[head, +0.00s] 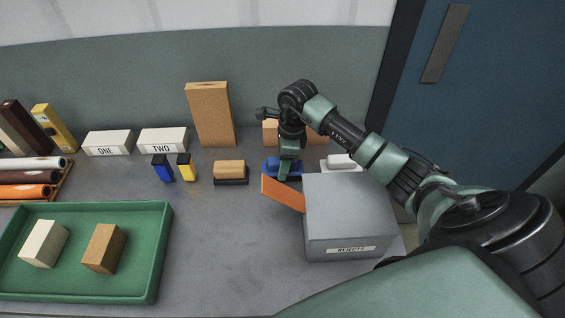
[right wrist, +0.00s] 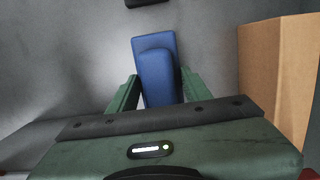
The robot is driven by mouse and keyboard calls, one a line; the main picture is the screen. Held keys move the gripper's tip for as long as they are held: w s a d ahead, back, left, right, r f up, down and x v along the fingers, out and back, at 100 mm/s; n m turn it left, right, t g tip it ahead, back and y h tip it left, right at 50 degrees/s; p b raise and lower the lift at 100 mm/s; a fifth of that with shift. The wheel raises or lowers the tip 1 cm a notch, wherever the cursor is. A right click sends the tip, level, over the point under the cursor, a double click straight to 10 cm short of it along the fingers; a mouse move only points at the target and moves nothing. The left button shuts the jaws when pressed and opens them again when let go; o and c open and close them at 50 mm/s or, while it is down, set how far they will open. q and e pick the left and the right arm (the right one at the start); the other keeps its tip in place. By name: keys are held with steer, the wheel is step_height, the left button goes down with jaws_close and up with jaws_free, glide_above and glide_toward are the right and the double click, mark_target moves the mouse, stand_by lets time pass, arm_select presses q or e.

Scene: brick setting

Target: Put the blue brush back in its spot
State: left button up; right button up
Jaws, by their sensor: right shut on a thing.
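The blue brush (head: 270,171) is at the back of the grey worktop, just behind the grey REJECTS box. My right gripper (head: 288,162) reaches down onto it from above. In the right wrist view, the blue brush (right wrist: 155,62) lies between the two green fingers of my right gripper (right wrist: 158,88), which is shut on its raised upper part. Whether the brush touches the worktop or is slightly lifted is hard to tell. No marked spot for it shows clearly. My left gripper is not in view.
A wooden-topped brush (head: 230,169) is left, a white-topped thing (head: 341,161) right. A tall tan block (head: 210,115) stands behind. A green tray (head: 85,288) holds two blocks.

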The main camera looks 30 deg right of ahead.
steer(key=shift+f, duration=0.2)
steer(key=o, duration=1.4)
steer(key=shift+r, duration=0.15)
steer(key=shift+r, duration=0.25)
steer(key=r, duration=0.3)
steer(key=d+r+b, duration=0.1)
steer(key=r, duration=0.3)
steer(key=r+b, duration=0.1)
steer(key=r, duration=0.2)
steer(key=shift+s+d+r, duration=0.2)
steer(key=shift+s+d, duration=0.05)
steer(key=shift+s, duration=0.15)
steer(key=shift+s+r, duration=0.1)
steer(key=shift+r, duration=0.5)
